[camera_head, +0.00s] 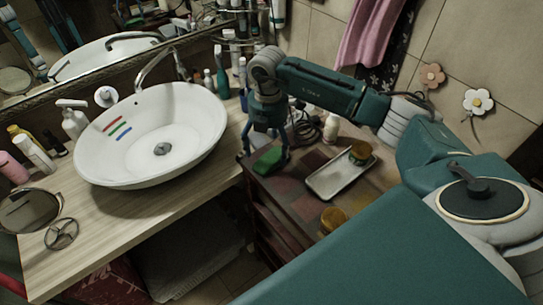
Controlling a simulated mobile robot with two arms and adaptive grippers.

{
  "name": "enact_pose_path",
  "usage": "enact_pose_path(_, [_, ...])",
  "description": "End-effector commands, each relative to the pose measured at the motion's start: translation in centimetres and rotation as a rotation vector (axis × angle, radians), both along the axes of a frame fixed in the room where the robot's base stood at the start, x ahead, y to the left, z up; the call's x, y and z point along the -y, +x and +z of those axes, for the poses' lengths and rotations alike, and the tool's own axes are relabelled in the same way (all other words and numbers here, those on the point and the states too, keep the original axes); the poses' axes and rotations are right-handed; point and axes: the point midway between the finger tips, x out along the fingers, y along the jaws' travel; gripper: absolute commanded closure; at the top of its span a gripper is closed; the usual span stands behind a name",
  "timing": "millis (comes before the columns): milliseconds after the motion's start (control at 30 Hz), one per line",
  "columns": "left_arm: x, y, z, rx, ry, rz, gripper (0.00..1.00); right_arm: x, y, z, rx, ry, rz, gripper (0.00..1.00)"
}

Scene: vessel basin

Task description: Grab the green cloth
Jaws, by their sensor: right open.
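The green cloth (267,161) is a small folded green piece on the patterned top of the dark wooden cabinet, near its left edge. My right gripper (265,152) points down from above, its fingers spread open on either side of the cloth. I cannot tell whether the fingers touch it. The gripper body and fingers hide part of the cloth. My left gripper is not in this view.
The white basin (110,160), with red, green and blue marks inside, stands on the wooden counter (95,240) at left. A metal tray (325,187) with a jar (360,152) lies right of the cloth. Another jar (333,219) and a white bottle (331,128) stand nearby.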

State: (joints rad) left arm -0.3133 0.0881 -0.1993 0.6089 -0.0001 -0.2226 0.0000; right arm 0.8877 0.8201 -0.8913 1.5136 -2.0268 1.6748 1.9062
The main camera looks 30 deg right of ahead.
Motion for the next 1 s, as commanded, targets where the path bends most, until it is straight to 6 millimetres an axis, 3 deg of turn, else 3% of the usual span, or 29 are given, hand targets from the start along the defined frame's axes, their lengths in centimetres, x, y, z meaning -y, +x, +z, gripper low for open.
enact_pose_path(33, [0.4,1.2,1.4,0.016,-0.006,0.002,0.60,0.0,-0.2,-0.3,-0.006,0.000,-0.001,0.18])
enact_pose_path(200, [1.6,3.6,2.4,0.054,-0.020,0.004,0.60,0.0,-0.1,-2.7,-0.004,0.000,0.000,0.18])
enact_pose_path(500, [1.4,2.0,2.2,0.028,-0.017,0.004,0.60,0.0,0.0,-3.4,0.000,0.000,0.001,0.18])
enact_pose_path(700, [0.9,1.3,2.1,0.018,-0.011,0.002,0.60,0.0,0.0,-3.4,0.000,0.001,0.001,0.58])
enact_pose_path(1000, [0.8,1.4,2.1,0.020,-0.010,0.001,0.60,0.0,0.0,-3.3,0.000,0.001,0.001,0.60])
